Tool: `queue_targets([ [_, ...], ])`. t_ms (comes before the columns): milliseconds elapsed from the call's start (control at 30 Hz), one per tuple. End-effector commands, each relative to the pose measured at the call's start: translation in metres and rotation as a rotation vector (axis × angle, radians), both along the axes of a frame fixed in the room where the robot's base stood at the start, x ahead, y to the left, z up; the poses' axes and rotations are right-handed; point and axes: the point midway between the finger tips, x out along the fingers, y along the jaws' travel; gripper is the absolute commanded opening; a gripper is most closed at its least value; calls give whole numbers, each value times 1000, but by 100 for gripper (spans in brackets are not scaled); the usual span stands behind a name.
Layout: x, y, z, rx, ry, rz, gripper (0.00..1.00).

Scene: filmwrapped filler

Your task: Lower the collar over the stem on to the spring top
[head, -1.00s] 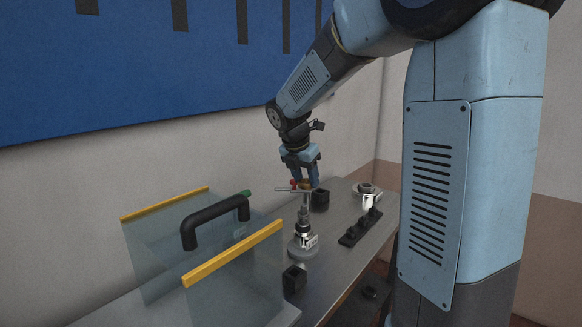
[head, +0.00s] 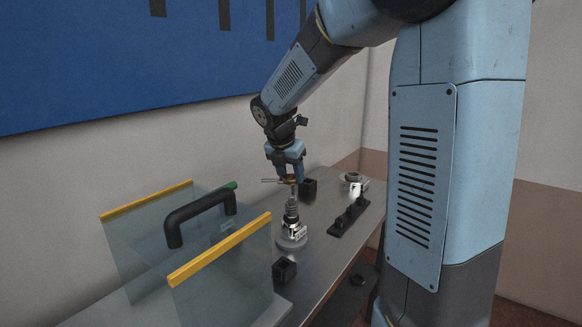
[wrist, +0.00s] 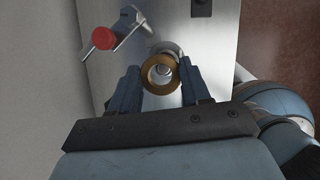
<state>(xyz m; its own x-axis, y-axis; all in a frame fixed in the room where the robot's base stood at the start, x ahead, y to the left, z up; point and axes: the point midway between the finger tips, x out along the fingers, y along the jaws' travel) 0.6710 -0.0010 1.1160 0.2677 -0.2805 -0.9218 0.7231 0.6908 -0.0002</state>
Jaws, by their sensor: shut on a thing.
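My gripper (head: 287,178) points down above the valve assembly and is shut on the brass collar (wrist: 147,78). In the wrist view the fingertips (wrist: 158,68) hold the ring on its left and right sides. Its bore faces the camera, and a shiny stem top (wrist: 166,70) shows inside it. I cannot tell whether the stem has entered the bore. In the head view the collar is a small brass patch under the fingers. The dark spring (head: 291,210) stands upright below, on a round grey base (head: 292,243).
A lever with a red knob (wrist: 103,38) lies beside the stem in the wrist view. A clear guard with yellow edges and a black handle (head: 198,208) stands to the left. Black blocks (head: 284,270), (head: 308,189) and a black rack (head: 349,217) are close by.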

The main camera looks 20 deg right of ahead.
Motion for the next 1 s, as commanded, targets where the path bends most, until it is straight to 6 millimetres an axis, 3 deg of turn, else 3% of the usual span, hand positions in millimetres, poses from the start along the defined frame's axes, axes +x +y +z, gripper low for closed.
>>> queue_targets([
  [400,0,-1,-27,-1,1,0,13],
  [1000,0,-2,-31,0,0,-4,13],
])
